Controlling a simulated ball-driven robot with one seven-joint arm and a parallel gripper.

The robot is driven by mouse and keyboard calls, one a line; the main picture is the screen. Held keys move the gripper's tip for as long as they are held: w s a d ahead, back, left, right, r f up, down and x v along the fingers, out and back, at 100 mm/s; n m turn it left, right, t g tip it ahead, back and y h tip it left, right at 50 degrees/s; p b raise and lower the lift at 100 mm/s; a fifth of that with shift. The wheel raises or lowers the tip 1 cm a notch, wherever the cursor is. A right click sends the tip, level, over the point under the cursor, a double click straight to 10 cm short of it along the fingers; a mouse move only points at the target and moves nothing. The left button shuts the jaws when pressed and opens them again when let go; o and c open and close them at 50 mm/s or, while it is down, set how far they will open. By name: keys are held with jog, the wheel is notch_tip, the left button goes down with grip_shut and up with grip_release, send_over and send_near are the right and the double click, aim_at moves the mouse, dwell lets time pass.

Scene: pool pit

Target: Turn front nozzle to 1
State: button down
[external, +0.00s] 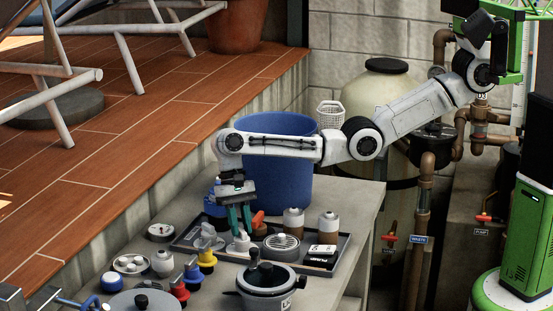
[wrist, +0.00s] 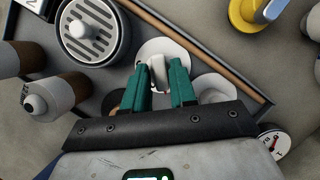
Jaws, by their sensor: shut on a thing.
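My gripper (external: 240,220) points down over the dark tray (external: 313,271) on the bench. Its two teal fingers also show in the wrist view (wrist: 159,77), shut on a white upright grip of a round white nozzle fitting (wrist: 178,51). One finger is on each side of the grip. In the external view the white fitting (external: 241,245) shows just below the fingertips. I take it to be the front nozzle, but no number can be read. A second white round piece (wrist: 212,86) lies beside the right finger, partly hidden by the gripper.
A round grey drain grate (external: 281,244) and brown-and-white bottles (external: 328,227) stand close by in the tray. Yellow (external: 207,260), blue and red valves stand left of the tray. A black-lidded pot (external: 266,283) is in front. A blue bin (external: 284,165) rises behind.

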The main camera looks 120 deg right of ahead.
jog(key=shift+a+f+n+g+b, duration=0.1)
jog(key=shift+f+n+g+b, duration=0.2)
jog(key=shift+n+b, duration=0.5)
jog(key=shift+a+f+n+g+b, duration=0.15)
jog(key=shift+n+g+b, duration=0.25)
jog(key=shift+n+b, duration=0.4)
jog(key=c, duration=1.1)
grip_release()
jog(key=shift+r, duration=0.1)
jog(key=shift+d, duration=0.1)
jog(key=shift+w+d+r, duration=0.15)
jog(key=shift+d+r, duration=0.1)
jog(key=shift+r, duration=0.2)
jog(key=b+v, duration=0.3)
jog(key=v, duration=0.6)
jog(key=shift+r, duration=0.4)
jog(key=shift+o, duration=0.2)
